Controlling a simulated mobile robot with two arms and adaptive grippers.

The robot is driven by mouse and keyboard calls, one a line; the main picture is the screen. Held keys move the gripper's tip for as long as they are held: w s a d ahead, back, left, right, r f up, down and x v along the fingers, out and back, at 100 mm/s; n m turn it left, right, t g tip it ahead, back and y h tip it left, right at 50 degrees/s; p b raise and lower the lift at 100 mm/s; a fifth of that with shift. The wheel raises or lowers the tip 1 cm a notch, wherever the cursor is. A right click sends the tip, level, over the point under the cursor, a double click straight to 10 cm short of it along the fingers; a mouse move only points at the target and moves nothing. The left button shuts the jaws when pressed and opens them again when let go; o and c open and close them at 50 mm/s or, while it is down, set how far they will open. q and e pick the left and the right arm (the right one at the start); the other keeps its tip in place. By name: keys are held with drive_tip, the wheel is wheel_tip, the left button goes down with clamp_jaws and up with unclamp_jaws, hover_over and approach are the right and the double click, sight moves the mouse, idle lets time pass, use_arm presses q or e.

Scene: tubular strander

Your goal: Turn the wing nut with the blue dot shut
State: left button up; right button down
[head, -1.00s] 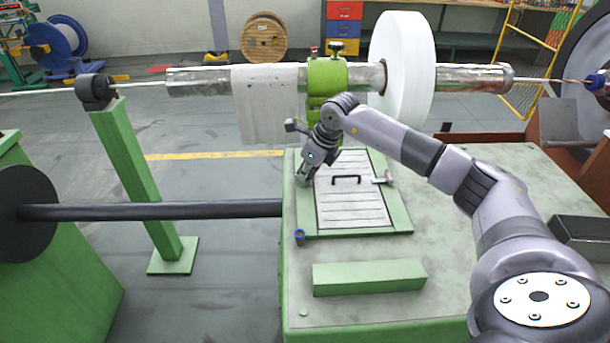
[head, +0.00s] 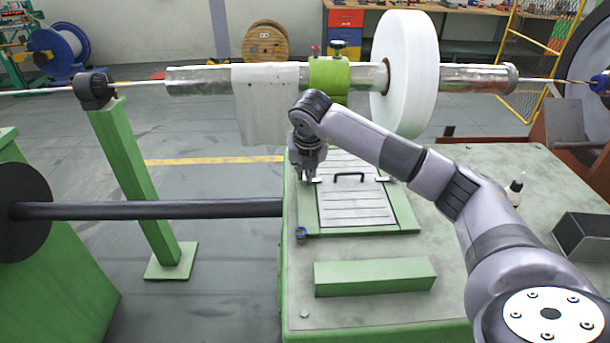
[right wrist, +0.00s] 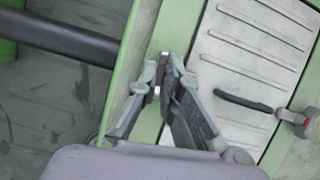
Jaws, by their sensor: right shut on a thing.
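A ribbed grey lid (head: 355,208) with a black handle (head: 349,176) lies in a green frame on the machine's top. My right gripper (head: 308,181) points down at the lid's left edge. In the right wrist view, its fingers (right wrist: 163,72) are closed together over the green frame strip, left of the lid (right wrist: 245,75). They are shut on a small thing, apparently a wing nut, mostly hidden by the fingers. My left gripper is out of view.
A small blue-topped piece (head: 300,234) stands at the frame's front left corner. A green block (head: 375,277) lies in front. A metal tube (head: 200,80) with a white reel (head: 410,75) runs behind. A small bottle (head: 516,188) and dark tray (head: 585,240) stand right.

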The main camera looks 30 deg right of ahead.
drive_tip(key=shift+m, duration=0.5)
drive_tip(key=c, duration=1.8)
unclamp_jaws()
drive_tip(key=shift+o, duration=0.2)
drive_tip(key=v, duration=1.2)
drive_tip(key=shift+w+a, duration=0.2)
drive_tip(key=shift+a, duration=0.05)
